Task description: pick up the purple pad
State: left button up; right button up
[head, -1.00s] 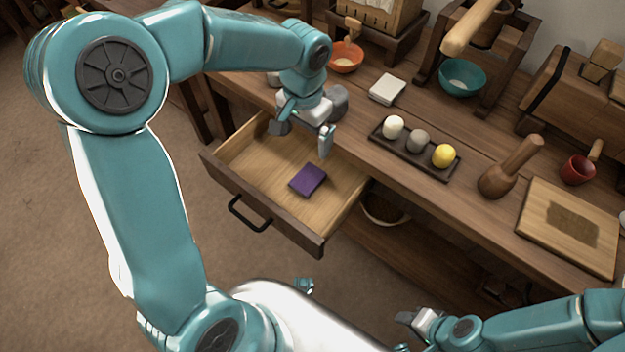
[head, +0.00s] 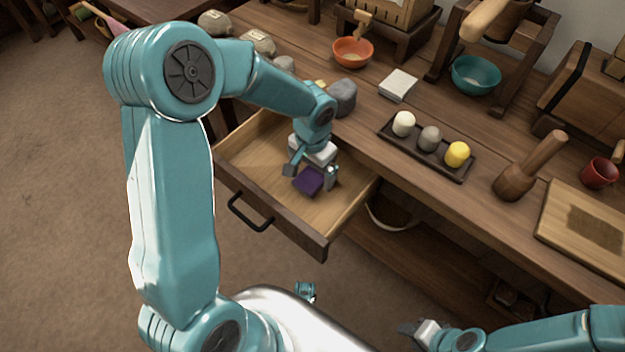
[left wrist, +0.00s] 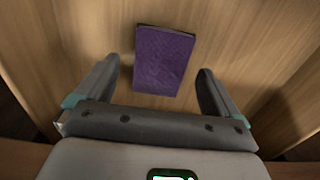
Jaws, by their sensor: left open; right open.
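The purple pad (head: 309,181) lies flat on the wooden floor of the open drawer (head: 255,160). In the left wrist view the pad (left wrist: 163,61) lies ahead of and between the two fingers, with bare wood around it. My left gripper (head: 310,175) is open and reaches down into the drawer, its fingers on either side of the pad in the head view. In the left wrist view my left gripper (left wrist: 156,85) holds nothing. My right gripper (head: 415,330) is at the bottom of the head view, away from the drawer.
The drawer's front with its black handle (head: 250,212) faces the floor. On the bench stand a dark tray (head: 397,137) with three round pieces, a white block (head: 398,85), an orange bowl (head: 352,52), a grey stone (head: 343,97) and a wooden pestle (head: 528,168).

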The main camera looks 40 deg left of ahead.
aim_at(312, 176)
pick_arm(q)
jog(key=shift+f, duration=0.75)
jog(key=shift+r, duration=0.1)
jog(key=c, duration=1.1)
notch_tip(312, 176, up, 20)
jog(key=p, duration=0.5)
jog(key=shift+p, duration=0.3)
